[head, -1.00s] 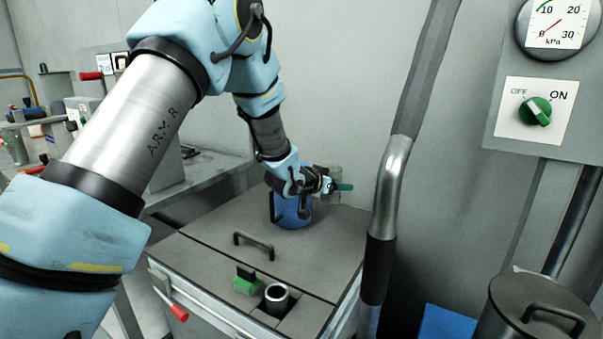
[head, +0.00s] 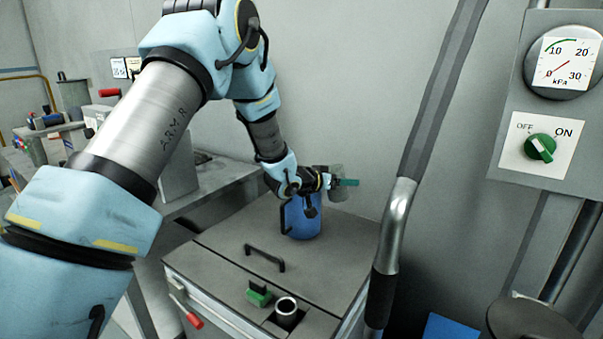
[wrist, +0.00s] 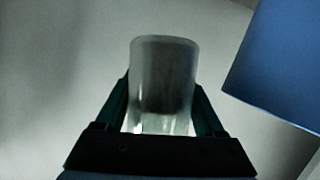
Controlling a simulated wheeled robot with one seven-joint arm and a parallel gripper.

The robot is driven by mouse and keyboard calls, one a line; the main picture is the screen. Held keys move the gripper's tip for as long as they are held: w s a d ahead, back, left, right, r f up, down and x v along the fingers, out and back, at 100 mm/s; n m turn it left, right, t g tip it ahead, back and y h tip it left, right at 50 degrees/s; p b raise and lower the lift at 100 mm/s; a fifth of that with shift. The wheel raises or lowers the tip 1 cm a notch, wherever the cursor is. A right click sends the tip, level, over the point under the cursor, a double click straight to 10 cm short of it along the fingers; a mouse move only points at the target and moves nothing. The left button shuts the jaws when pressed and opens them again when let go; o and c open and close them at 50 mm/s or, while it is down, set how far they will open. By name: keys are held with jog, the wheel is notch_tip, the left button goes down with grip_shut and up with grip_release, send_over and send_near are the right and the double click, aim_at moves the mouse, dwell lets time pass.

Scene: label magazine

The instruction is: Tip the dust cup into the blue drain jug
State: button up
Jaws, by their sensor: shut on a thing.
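The dust cup (wrist: 163,85) is a clear, greyish cylinder with dark content inside, seen between my gripper's two green fingers in the wrist view. It also shows faintly in the head view (head: 337,190), beside my gripper (head: 343,182). My gripper is shut on the cup. The blue drain jug (head: 303,218) stands upright on the grey cabinet top, just below and left of the cup. Its handle is on the left and my wrist hides part of its rim. A blue surface, probably the jug (wrist: 285,70), fills the right of the wrist view.
The cabinet top (head: 225,239) has a black bar handle (head: 265,258), a green block (head: 258,293) and a round port (head: 286,306). A thick grey pipe (head: 393,230) rises right of it. A gauge and switch panel (head: 545,100) is at far right.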

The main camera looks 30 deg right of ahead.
aim_at(334, 170)
jog(key=shift+w+a+r+n+p, duration=0.1)
jog(key=shift+w+r+n+p, duration=0.1)
jog(key=shift+r+p, duration=0.25)
jog(key=shift+w+a+r+n+p, duration=0.1)
jog(key=shift+r+n+p, duration=0.1)
jog(key=shift+r+p, duration=0.15)
jog(key=n+h+p, duration=0.1)
jog(key=w+r+n+g+h+p, duration=0.1)
jog(key=n, duration=0.1)
jog(key=a+n+p, duration=0.1)
jog(key=shift+w+r+g+h, duration=0.3)
jog(key=shift+w+r+h, duration=0.05)
jog(key=shift+r+h, duration=0.05)
jog(key=shift+f+n, duration=0.15)
jog(key=shift+n, duration=0.35)
jog(key=shift+r+n+h+p, duration=0.55)
jog(key=shift+r+n+h, duration=0.35)
jog(key=shift+n, duration=0.7)
dwell(1.0)
jog(key=shift+w+a+r+n+h, duration=0.15)
jog(key=shift+w+a+r+n, duration=0.1)
jog(key=shift+w+n, duration=0.15)
jog(key=shift+w+a+r+n+h, duration=0.15)
jog(key=shift+w+r+n, duration=0.1)
jog(key=shift+w+n, duration=0.15)
dwell(0.5)
jog(key=shift+w+a+f+n+b, duration=0.15)
jog(key=shift+f+n+b, duration=0.15)
jog(key=shift+n+b, duration=0.4)
dwell(0.6)
